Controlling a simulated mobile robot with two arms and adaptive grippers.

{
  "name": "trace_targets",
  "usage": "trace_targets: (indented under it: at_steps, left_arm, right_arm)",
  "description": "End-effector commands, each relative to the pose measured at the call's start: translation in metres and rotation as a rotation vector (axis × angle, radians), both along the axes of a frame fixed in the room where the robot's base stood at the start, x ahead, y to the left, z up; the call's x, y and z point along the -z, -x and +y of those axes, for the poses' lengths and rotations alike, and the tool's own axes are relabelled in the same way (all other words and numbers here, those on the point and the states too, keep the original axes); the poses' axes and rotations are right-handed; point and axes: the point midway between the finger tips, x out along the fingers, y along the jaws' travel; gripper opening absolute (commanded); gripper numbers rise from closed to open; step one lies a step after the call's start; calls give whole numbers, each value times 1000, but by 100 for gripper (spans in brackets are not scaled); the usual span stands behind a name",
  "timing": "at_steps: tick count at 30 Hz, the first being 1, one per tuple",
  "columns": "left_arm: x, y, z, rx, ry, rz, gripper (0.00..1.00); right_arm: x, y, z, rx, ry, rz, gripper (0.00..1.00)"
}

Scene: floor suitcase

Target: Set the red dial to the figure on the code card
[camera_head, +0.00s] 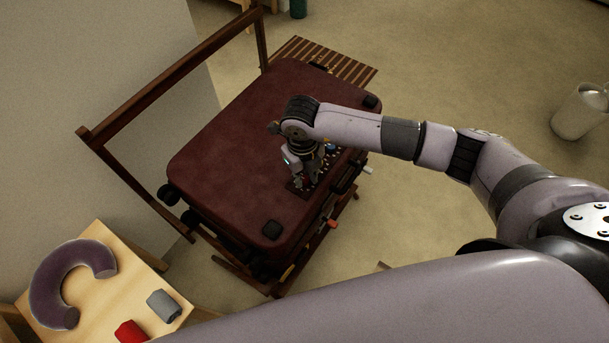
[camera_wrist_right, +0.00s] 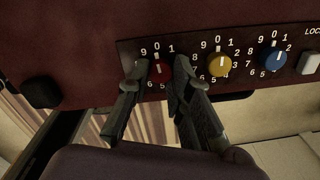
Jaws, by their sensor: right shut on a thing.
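The red dial (camera_wrist_right: 160,71) sits at the left end of the lock panel (camera_wrist_right: 125,48), with figures around it. Its white mark points up, near the 0. My right gripper (camera_wrist_right: 159,78) has one finger on each side of the red dial and is shut on it. In the head view my right gripper (camera_head: 304,182) reaches down onto the panel on the dark red suitcase (camera_head: 235,130) and hides the red dial there. My left gripper is not in view. I cannot make out a code card in either view.
A yellow dial (camera_wrist_right: 219,65) and a blue dial (camera_wrist_right: 272,58) are to the right of the red one, then a pale button (camera_wrist_right: 308,63). The suitcase lies on a wooden rack (camera_head: 130,108). A neck pillow (camera_head: 65,280) and rolled cloths lie on a table at lower left.

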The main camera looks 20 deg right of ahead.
Motion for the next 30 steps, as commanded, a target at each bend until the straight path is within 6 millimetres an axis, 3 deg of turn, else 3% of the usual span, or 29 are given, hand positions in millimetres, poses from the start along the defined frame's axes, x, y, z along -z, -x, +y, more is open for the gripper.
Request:
trace_targets:
  at_steps: [15,30]
  left_arm:
    - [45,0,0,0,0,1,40]
    - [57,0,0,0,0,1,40]
  right_arm:
    - [3,-1,-1,-370,1,-6,0]
    - [0,-1,-1,-506,2,-3,0]
